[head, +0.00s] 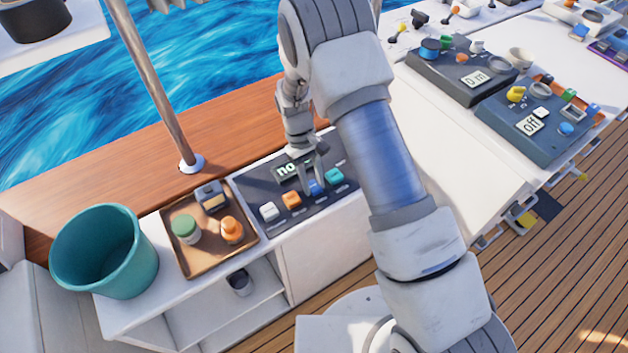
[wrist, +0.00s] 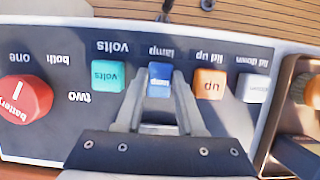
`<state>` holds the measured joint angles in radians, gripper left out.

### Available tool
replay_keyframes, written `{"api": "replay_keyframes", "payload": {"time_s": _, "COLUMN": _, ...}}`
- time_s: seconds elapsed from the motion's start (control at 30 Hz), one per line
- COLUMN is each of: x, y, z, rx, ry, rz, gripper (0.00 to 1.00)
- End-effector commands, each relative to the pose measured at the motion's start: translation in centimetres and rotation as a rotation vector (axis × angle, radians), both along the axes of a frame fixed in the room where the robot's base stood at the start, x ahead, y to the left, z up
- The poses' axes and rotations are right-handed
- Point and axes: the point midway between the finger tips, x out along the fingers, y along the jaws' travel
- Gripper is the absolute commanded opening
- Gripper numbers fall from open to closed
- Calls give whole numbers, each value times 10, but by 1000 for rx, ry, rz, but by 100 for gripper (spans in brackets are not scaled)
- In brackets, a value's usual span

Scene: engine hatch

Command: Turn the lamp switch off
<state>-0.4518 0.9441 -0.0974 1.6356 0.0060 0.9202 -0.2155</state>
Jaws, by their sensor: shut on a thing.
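The lamp switch (wrist: 159,78) is a blue rocker on the dark panel, with the label "lamp" upside down above it in the wrist view. In the head view a bit of the blue switch (head: 316,187) shows below my gripper (head: 312,182). My gripper (wrist: 160,88) is shut on the switch, one finger on each side of it. Its tilt, on or off, cannot be told. The panel (head: 250,185) also carries a small display (head: 287,170), whose text is partly hidden by my gripper.
Close beside the lamp switch are the teal volts switch (wrist: 108,76) and the orange lid up switch (wrist: 211,82). Farther out are the white lid down switch (wrist: 252,88) and the red battery knob (wrist: 25,98). A brown tray (head: 190,266) and teal bucket (head: 105,262) stand left.

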Motion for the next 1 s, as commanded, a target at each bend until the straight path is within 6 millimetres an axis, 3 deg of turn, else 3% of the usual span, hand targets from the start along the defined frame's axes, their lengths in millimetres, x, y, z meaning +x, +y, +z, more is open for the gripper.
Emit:
{"api": "replay_keyframes", "payload": {"time_s": 0.53, "x": 2, "y": 1, "z": 0, "rx": -40, "ry": 59, "rz": 0, "gripper": 0}}
{"api": "replay_keyframes", "payload": {"time_s": 0.57, "x": 2, "y": 1, "z": 0, "rx": -40, "ry": 59, "rz": 0, "gripper": 43}}
{"api": "replay_keyframes", "payload": {"time_s": 0.7, "x": 2, "y": 1, "z": 0, "rx": -40, "ry": 59, "rz": 0, "gripper": 68}}
{"api": "replay_keyframes", "payload": {"time_s": 1.0, "x": 2, "y": 1, "z": 1, "rx": -39, "ry": 58, "rz": 0, "gripper": 68}}
